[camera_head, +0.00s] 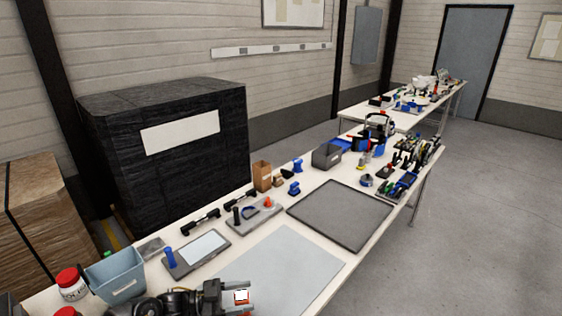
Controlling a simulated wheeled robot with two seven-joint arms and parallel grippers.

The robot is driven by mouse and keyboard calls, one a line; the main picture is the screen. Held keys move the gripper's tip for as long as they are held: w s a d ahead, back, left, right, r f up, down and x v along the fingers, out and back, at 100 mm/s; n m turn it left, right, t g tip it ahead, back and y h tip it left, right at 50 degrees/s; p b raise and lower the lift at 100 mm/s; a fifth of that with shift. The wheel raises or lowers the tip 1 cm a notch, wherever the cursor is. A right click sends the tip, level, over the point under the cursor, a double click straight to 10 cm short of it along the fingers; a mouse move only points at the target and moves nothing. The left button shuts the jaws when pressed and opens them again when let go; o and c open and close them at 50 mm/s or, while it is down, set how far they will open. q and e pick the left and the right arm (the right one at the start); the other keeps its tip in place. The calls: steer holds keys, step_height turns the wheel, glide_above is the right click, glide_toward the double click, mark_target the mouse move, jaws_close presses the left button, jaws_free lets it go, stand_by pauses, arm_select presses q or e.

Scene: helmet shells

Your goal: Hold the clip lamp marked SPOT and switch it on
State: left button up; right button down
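My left gripper (238,298) is low in the head view, over the near end of the table beside the pale grey mat. Its fingers look spaced apart. A small white square thing with a red edge (242,296) shows between them; I cannot tell whether it is gripped or lies below. Two black elongated devices, one on the left (201,221) and one farther right (240,200), lie toward the table's back edge. No SPOT marking is readable, so I cannot tell which thing is the clip lamp. My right gripper is not in view.
A blue-grey bin (115,277) and a red-lidded jar (70,284) stand at the near left. A grey tray holding a tablet-like panel (198,252) is behind the gripper. The pale mat (275,270) and dark mat (340,213) are clear. Crowded tools fill the far end.

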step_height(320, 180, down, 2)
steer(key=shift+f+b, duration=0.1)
steer(key=shift+b, duration=0.95)
arm_select(q)
steer(key=v, duration=1.9)
steer(key=shift+d, duration=0.1)
